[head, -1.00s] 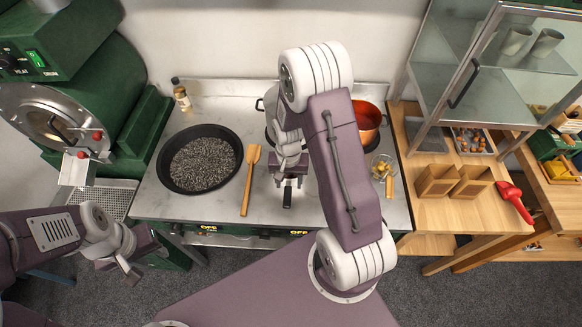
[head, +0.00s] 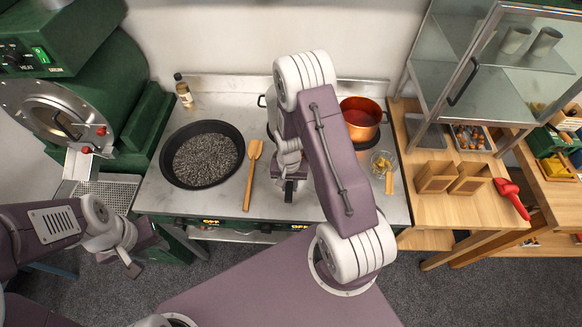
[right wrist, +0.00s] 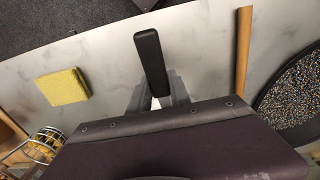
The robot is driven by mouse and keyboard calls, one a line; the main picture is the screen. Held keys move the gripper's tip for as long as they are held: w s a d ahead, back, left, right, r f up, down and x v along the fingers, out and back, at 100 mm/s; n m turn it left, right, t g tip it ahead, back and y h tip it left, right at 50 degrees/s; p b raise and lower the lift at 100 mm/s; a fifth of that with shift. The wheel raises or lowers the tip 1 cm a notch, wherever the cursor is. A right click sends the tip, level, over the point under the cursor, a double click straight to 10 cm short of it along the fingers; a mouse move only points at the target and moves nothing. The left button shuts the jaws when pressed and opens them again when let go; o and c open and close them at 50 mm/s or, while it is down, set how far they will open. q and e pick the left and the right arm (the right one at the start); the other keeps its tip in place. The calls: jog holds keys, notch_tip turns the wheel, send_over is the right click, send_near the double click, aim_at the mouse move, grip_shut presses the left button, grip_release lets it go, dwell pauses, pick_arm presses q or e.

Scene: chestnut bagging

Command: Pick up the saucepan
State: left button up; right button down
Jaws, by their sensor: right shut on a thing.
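The saucepan shows mainly as its black handle (head: 288,193), which points toward the front of the steel counter; my right arm hides its body in the head view. My right gripper (head: 289,182) is over the handle and shut on it. In the right wrist view the handle (right wrist: 151,62) sticks out from between the fingers (right wrist: 158,101), and the pan's body is hidden below my wrist. My left gripper (head: 130,264) hangs in front of the counter at the left, away from the saucepan; its finger gap is unclear.
A black pan of dark grains (head: 203,157) and a wooden spatula (head: 250,180) lie left of the handle. Wooden boxes (head: 436,178) stand on the right table.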

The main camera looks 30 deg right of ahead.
jog(key=shift+r+p, duration=0.55)
notch_tip(320, 180, up, 4)
jog(key=p, duration=0.3)
jog(key=shift+f, duration=0.2)
jog(key=s+r+p, duration=0.6)
jog(key=s+p, duration=0.2)
jog(key=s, duration=0.3)
jog(key=shift+s+a+r, duration=0.15)
jog(key=shift+s+a, duration=0.1)
jog(key=shift+a, duration=0.15)
